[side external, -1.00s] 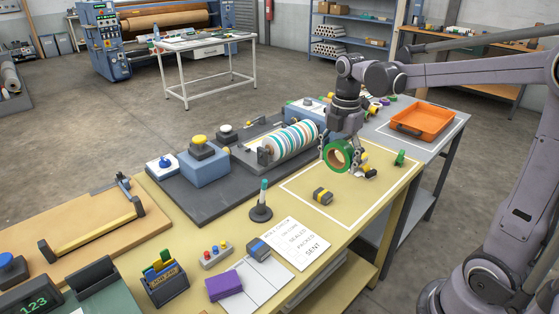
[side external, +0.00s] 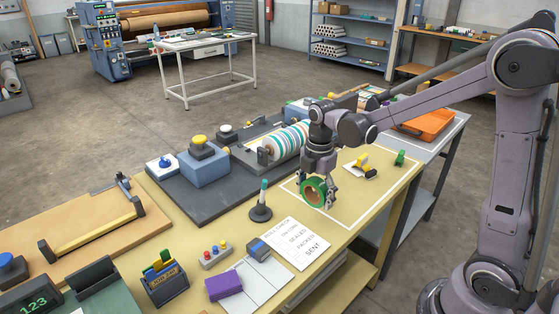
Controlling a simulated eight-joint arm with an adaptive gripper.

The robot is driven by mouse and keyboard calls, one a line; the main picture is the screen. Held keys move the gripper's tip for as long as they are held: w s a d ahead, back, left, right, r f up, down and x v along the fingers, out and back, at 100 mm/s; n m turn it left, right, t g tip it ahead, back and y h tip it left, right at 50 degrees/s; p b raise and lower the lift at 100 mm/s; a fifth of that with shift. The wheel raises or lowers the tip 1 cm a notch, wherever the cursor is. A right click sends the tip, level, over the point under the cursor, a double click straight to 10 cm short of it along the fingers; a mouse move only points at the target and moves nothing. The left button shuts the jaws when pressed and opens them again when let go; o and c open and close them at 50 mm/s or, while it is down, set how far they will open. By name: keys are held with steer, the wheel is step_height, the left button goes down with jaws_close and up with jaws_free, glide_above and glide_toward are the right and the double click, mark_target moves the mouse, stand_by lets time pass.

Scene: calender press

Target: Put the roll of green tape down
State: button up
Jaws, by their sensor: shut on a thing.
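The roll of green tape (side external: 313,191) is a green ring with a brown core, standing on its edge with its open side turned toward the camera. My gripper (side external: 318,188) is shut on it, with fingers on either side. The roll is low over the white-outlined area (side external: 372,204) of the yellow table, near its left part. I cannot tell whether its lower edge touches the table.
A yellow and dark object (side external: 361,162) and a small green object (side external: 399,158) lie to the right. The striped roller (side external: 290,142) stands behind.

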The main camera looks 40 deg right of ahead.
mark_target(297, 225)
steer(key=w+a+f, duration=0.1)
steer(key=a, duration=0.1)
steer(key=w+a+f, duration=0.1)
steer(key=shift+w+a+f, duration=0.2)
steer(key=shift+a+f, duration=0.1)
steer(key=shift+a, duration=0.05)
steer(key=shift+f, duration=2.05)
steer(key=o, duration=1.1)
steer(key=shift+f, duration=0.15)
steer(key=shift+o, duration=0.2)
